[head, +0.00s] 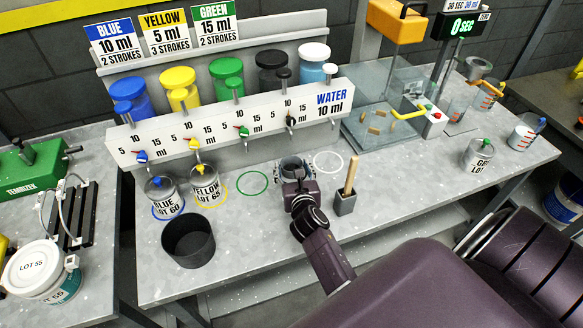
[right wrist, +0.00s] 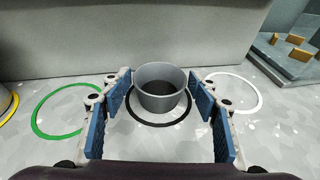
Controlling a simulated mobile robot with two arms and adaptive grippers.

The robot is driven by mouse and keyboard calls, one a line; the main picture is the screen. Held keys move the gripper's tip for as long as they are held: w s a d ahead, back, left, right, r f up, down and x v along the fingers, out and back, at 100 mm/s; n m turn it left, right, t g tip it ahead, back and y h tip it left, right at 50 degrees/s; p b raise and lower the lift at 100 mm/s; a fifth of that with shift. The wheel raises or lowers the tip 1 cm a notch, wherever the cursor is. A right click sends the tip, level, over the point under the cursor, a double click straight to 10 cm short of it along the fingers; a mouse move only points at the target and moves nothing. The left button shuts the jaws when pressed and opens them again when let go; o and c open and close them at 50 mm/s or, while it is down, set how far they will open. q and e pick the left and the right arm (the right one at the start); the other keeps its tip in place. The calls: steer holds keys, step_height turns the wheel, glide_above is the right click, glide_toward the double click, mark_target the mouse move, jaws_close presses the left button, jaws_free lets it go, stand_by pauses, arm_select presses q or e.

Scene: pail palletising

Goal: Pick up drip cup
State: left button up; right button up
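The drip cup (right wrist: 162,96) is a small grey open cup standing upright inside a black ring on the bench, seen in the middle of the right wrist view. In the head view the cup (head: 291,163) shows below the dispenser rack, partly hidden by my gripper. My right gripper (right wrist: 160,103) is open, with its blue-padded fingers to the left and right of the cup. Small gaps seem to show between the pads and the cup; contact cannot be made out. The right gripper also shows in the head view (head: 296,180). My left gripper is not in view.
A green ring (head: 252,183) and a white ring (head: 328,162) lie empty beside the cup. A holder with a wooden-handled tool (head: 346,200) stands to the right. A black bin (head: 188,242) and labelled blue (head: 164,196) and yellow (head: 205,187) pails stand left. The dispenser rack (head: 225,130) rises behind.

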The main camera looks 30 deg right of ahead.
steer(key=c, duration=0.8)
steer(key=shift+r, duration=0.15)
